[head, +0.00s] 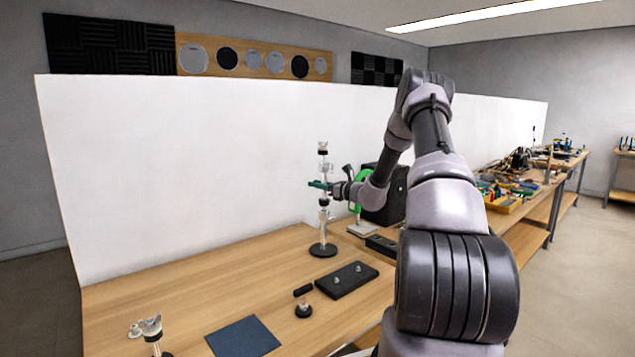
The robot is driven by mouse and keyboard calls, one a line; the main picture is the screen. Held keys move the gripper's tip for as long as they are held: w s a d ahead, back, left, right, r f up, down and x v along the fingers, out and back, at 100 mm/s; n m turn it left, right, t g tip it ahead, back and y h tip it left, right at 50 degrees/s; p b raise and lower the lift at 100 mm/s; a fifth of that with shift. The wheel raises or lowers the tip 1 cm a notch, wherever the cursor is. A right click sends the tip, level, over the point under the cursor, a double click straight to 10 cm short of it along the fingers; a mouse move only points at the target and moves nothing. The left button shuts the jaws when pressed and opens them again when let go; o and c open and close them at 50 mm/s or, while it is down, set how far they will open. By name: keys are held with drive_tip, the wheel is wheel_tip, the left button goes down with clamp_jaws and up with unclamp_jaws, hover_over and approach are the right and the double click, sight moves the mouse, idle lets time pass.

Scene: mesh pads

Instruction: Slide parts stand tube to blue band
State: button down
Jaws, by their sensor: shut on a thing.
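The parts stand (323,220) is an upright tube with clear and dark sections on a round black base, near the back of the wooden table. My gripper (318,185) has teal fingers and reaches in from the right at the upper half of the stand. It is shut on the stand's tube, which looks upright. The fingers hide part of the tube. A small dark-capped piece tops the stand. I cannot make out a blue band on the tube at this size.
A black tray (346,280) with small knobs, a short dark-topped stand (303,302), a blue mat (243,337) and a clear-headed stand (152,328) lie nearer on the table. A green item (357,191) and a dark box stand right of the gripper. A white partition (190,170) closes the back.

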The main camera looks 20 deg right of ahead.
drive_tip(key=c, duration=0.7)
unclamp_jaws()
drive_tip(key=shift+r, duration=0.1)
drive_tip(key=shift+s+d, duration=0.1)
drive_tip(key=shift+s, duration=0.05)
drive_tip(key=v, duration=1)
drive_tip(key=shift+s+d, duration=0.2)
